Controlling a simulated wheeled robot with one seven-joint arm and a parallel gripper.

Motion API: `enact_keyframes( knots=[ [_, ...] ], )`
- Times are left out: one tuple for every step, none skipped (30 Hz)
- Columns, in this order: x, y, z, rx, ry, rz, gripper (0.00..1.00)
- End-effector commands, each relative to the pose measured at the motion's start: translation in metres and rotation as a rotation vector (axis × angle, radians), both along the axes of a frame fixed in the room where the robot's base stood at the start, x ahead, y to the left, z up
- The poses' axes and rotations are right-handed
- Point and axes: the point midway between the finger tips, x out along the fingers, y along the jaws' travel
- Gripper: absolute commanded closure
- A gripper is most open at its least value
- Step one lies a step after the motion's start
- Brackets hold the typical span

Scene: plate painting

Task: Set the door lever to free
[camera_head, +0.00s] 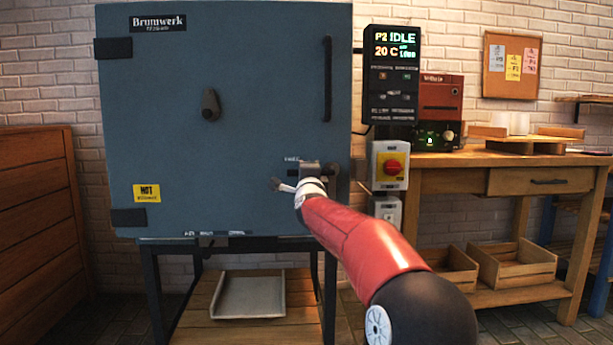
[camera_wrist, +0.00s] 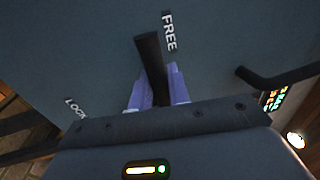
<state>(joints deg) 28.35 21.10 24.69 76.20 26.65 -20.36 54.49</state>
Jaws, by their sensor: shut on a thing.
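The door lever (camera_wrist: 150,55) is a dark bar on the blue-grey kiln door (camera_head: 230,110). In the wrist view it runs up between the purple fingers of my gripper (camera_wrist: 158,88). My gripper is shut on the lever. The lever's upper end is just left of the FREE label (camera_wrist: 169,32), close to it. The LOCK label (camera_wrist: 75,107) is farther off, at the lower left. In the head view my gripper (camera_head: 308,178) is at the lower right of the door and hides most of the lever.
A vertical door handle (camera_head: 327,80) is above my gripper. A control panel (camera_head: 391,75) and a red-and-yellow switch (camera_head: 392,167) are right of the kiln. A wooden workbench (camera_head: 450,162) stands farther right. A grey tray (camera_head: 248,296) lies on the shelf below.

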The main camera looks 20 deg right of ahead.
Motion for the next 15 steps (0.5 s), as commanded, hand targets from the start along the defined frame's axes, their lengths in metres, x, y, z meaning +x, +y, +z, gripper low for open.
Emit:
enact_keyframes(
  knots=[
    [-0.0002, -0.0001, 0.0015, 0.005, -0.005, 0.0, 1.0],
    [-0.0003, -0.0001, 0.0016, 0.006, -0.005, -0.001, 1.0],
    [-0.0003, -0.0002, 0.0017, 0.006, -0.005, -0.001, 1.0],
    [-0.0003, -0.0002, 0.0018, 0.006, -0.005, -0.001, 1.0],
    [-0.0004, -0.0003, 0.0019, 0.006, -0.005, -0.001, 1.0],
    [-0.0004, -0.0003, 0.002, 0.006, -0.006, -0.001, 1.0],
    [-0.0004, -0.0003, 0.002, 0.006, -0.006, -0.001, 1.0],
    [-0.0004, -0.0003, 0.0021, 0.006, -0.006, -0.001, 1.0],
    [-0.0003, -0.0003, 0.0022, 0.006, -0.006, -0.001, 1.0],
    [-0.0004, -0.0004, 0.0023, 0.006, -0.006, -0.001, 0.79],
    [-0.0004, -0.0003, 0.0023, 0.006, -0.006, -0.001, 0.76],
    [-0.0004, -0.0003, 0.0023, 0.005, -0.006, -0.001, 0.7],
    [-0.0005, -0.0004, 0.0022, 0.005, -0.006, -0.001, 0.66],
    [-0.0004, -0.0003, 0.002, 0.005, -0.006, -0.001, 0.63],
    [-0.0004, -0.0003, 0.0019, 0.004, -0.004, -0.001, 0.63]
  ],
)
